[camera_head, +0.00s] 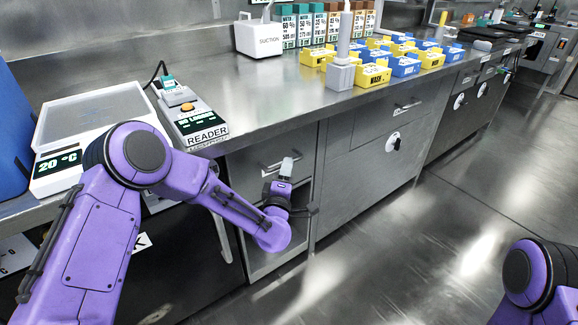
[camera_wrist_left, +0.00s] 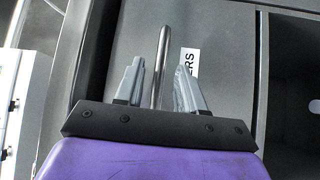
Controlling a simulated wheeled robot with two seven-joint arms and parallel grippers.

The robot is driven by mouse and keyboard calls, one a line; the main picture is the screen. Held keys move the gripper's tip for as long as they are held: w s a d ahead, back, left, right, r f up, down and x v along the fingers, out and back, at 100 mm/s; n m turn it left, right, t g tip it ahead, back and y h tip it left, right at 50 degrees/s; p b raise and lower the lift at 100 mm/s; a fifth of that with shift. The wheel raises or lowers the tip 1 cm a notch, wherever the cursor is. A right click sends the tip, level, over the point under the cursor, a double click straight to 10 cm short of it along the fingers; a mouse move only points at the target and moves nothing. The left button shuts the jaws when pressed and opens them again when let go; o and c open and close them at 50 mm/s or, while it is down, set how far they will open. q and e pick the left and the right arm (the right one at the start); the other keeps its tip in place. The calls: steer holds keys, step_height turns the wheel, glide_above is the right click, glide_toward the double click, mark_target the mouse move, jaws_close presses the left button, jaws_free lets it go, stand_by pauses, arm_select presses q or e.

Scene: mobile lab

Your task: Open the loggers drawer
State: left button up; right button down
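The loggers drawer (camera_head: 250,162) is a grey front under the counter, partly covered by my left arm. In the left wrist view its face (camera_wrist_left: 222,80) carries a white label (camera_wrist_left: 189,63) of which "ERS" can be read. Its handle (camera_wrist_left: 162,60) is a slim metal bar. My left gripper (camera_head: 286,172) is at the drawer front. In the left wrist view its two fingers (camera_wrist_left: 159,85) are apart, one on each side of the bar, with a gap on both sides. The drawer looks closed. My right gripper is out of the picture.
A dark recess (camera_wrist_left: 292,95) lies beside the drawer face. The counter above holds a reader (camera_head: 196,122), a suction box (camera_head: 260,38), and yellow and blue bins (camera_head: 372,74). A cabinet with a drawer (camera_head: 400,108) stands to the right. The floor (camera_head: 440,230) in front is clear.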

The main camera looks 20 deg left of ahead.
arm_select(q)
steer(key=shift+w+a+r, duration=0.1)
steer(key=shift+w+r, duration=0.05)
steer(key=shift+w, duration=0.85)
steer(key=shift+w+a+r, duration=0.1)
steer(key=shift+w, duration=0.85)
jaws_close()
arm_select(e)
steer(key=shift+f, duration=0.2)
arm_select(q)
steer(key=shift+d, duration=0.1)
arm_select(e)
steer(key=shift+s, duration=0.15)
